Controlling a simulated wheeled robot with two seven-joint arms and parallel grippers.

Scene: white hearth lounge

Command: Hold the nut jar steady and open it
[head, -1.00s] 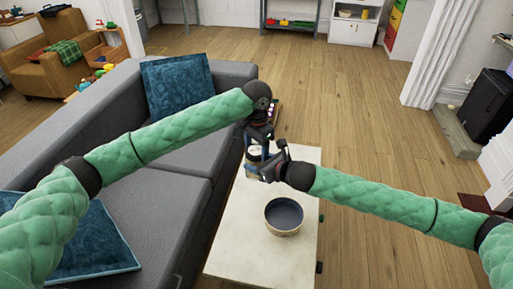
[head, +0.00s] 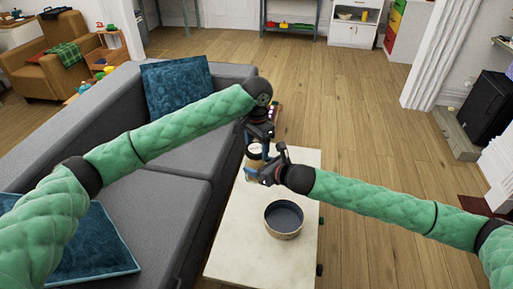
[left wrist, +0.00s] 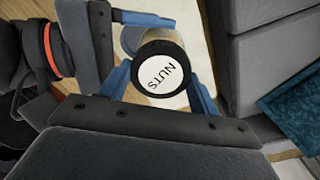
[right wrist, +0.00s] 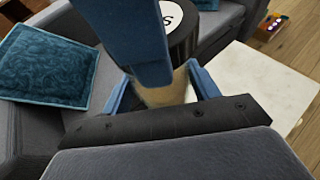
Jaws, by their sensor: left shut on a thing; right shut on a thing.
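The nut jar (head: 251,173) stands upright over the far part of the white table, partly hidden by my grippers. Its dark-sided lid with a white "NUTS" label (left wrist: 158,72) faces the left wrist camera. My left gripper (left wrist: 160,88) is shut on the lid, with one blue finger on each side. My right gripper (right wrist: 160,92) is shut on the jar's tan body (right wrist: 163,92), below the lid. In the right wrist view, a blue finger of my left gripper covers part of jar and lid. I cannot tell whether the lid and jar are apart.
A dark blue bowl (head: 284,219) with a tan outside sits on the white table (head: 243,240), nearer than the jar. A grey sofa (head: 155,195) with blue cushions (head: 178,88) runs along the table's left side.

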